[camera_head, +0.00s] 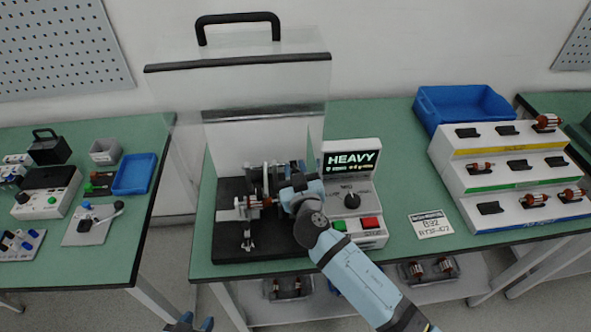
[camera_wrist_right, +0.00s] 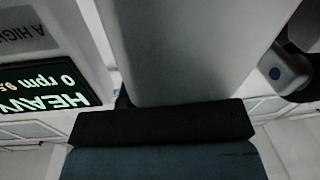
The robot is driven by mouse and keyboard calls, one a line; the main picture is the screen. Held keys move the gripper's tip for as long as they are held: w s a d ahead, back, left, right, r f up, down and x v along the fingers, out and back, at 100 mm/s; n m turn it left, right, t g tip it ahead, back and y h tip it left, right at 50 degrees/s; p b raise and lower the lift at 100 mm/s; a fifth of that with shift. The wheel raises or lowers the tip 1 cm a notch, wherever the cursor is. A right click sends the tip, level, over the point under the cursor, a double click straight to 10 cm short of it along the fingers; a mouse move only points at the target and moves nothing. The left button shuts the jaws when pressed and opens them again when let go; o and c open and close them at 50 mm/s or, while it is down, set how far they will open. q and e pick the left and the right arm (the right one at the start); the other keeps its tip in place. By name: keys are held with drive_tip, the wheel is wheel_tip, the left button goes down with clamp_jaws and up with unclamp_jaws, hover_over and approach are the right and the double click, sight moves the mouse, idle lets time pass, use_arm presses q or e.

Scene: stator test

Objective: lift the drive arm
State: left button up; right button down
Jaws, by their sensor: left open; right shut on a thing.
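The test stand with its black base (camera_head: 228,240) is in the middle of the green table in the head view. A rotor with a copper-coloured winding (camera_head: 254,203) lies across its supports. My right gripper (camera_head: 295,182) is at the right side of the stand, and its own wrist largely hides the fingertips. It is shut on a broad light grey part (camera_wrist_right: 185,45), which fills the middle of the right wrist view and appears to be the drive arm. A dark finger pad lies against it there. My left gripper (camera_head: 195,323) is open and empty at the bottom edge, away from the stand.
A raised clear guard with a black handle (camera_head: 238,17) is above the stand. The control box (camera_head: 350,185) beside my right gripper reads HEAVY. A stepped rack (camera_head: 505,165) with several rotors and a blue bin (camera_head: 430,108) stand right. Another bench is left.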

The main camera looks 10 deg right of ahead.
drive_tip(key=shift+w+r+g+p, duration=0.25)
drive_tip(key=shift+r+g+p, duration=0.3)
drive_tip(key=shift+p, duration=1.5)
drive_tip(key=shift+w+r+g+p, duration=0.2)
drive_tip(key=shift+r+g+p, duration=0.35)
drive_tip(key=shift+p, duration=1.5)
drive_tip(key=shift+f+g+p, duration=0.3)
drive_tip(key=shift+p, duration=0.15)
drive_tip(key=shift+w+f, duration=0.1)
drive_tip(key=c, duration=1)
unclamp_jaws()
drive_tip(key=shift+o, duration=0.2)
